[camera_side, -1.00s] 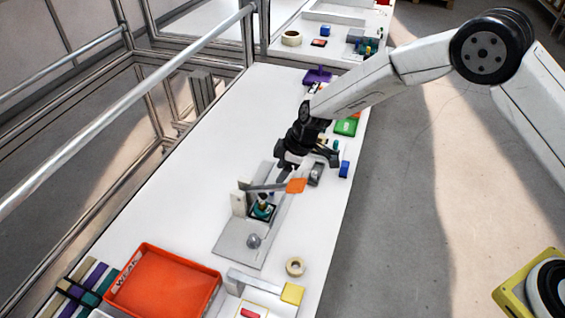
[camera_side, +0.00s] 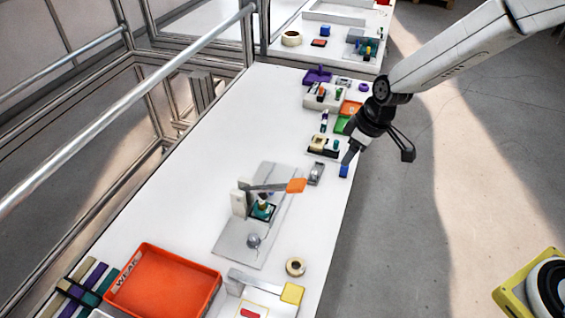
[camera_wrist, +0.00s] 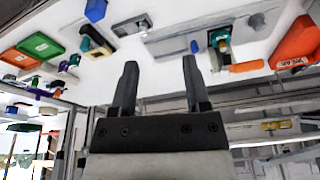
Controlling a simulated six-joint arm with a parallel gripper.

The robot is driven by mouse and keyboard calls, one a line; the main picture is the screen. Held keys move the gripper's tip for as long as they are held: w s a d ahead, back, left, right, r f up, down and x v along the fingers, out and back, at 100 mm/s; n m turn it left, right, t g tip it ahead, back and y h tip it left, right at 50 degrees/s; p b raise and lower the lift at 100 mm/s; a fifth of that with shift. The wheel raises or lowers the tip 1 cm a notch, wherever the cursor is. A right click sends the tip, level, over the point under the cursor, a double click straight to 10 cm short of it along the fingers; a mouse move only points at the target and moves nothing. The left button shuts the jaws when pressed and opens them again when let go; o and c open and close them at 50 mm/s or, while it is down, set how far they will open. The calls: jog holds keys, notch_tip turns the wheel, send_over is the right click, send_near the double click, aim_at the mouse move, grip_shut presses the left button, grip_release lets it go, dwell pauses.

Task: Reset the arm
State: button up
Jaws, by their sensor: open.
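My gripper (camera_side: 378,152) is open and empty, held above the right edge of the white table near a small blue block (camera_side: 344,171). It also shows in the wrist view (camera_wrist: 158,78), its two dark fingers spread with nothing between them. The grey fixture plate (camera_side: 232,240) lies mid-table, to the left of and nearer the camera than my gripper. It bears a lever with an orange handle (camera_side: 296,186), a teal piece (camera_side: 262,210) and a round grey knob (camera_side: 253,240). My gripper is apart from all of these.
An orange-red tray (camera_side: 165,285) and a tape roll (camera_side: 295,267) lie at the near end. A green box (camera_side: 341,125), a purple item (camera_side: 317,75) and several small parts line the far right side. A metal rail (camera_side: 130,110) runs along the left. The table's left middle is clear.

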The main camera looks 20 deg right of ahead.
jog(key=s+d+r+m+h, duration=0.2)
jog(key=s+d+m, duration=0.4)
jog(key=s+d, duration=0.4)
jog(key=s+r, duration=0.1)
jog(key=s, duration=0.5)
jog(key=shift+s+r+m, duration=0.15)
jog(key=shift+m, duration=0.15)
